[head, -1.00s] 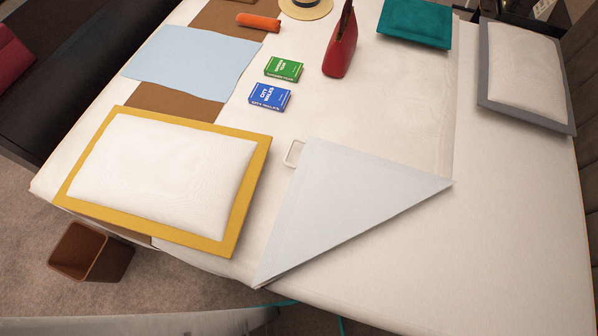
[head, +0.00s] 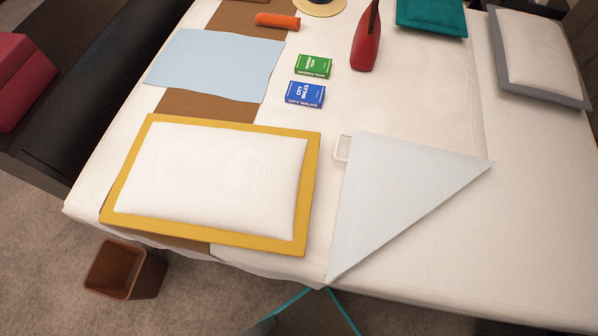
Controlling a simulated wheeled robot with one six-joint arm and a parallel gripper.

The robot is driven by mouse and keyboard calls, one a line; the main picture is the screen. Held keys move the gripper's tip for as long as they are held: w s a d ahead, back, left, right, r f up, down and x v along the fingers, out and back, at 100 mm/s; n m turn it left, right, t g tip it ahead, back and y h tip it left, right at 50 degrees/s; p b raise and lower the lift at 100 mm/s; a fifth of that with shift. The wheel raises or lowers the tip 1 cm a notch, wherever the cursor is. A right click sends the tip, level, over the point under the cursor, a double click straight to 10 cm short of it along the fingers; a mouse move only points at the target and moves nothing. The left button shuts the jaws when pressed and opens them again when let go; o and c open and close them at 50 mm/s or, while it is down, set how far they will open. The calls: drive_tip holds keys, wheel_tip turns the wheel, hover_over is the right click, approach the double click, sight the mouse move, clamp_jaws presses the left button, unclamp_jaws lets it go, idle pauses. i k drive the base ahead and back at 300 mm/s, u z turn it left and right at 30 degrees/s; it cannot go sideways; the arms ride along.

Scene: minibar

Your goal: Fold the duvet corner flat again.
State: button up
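The duvet corner (head: 405,195) is folded over as a pale blue-grey triangle on the white bed (head: 440,275). Its long slanted edge runs from a point at the bed's front edge up to a point at the right. The folded flap lies on the bed cover, and a small white loop or frame (head: 342,148) pokes out at its upper left edge. My gripper is not in view, and nothing is seen touching the duvet corner.
A yellow-bordered white cushion (head: 215,180) lies left of the flap. A brown bin (head: 125,270) stands on the floor. The bed right of the flap is clear.

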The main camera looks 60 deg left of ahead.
sight(390, 184)
drive_tip(key=u, duration=1.95)
drive_tip(key=k, duration=1.25)
drive_tip(key=z, duration=0.05)
drive_tip(key=i, duration=0.35)
drive_tip(key=z, duration=0.6)
drive_tip(key=i, duration=1.25)
drive_tip(key=u, duration=0.5)
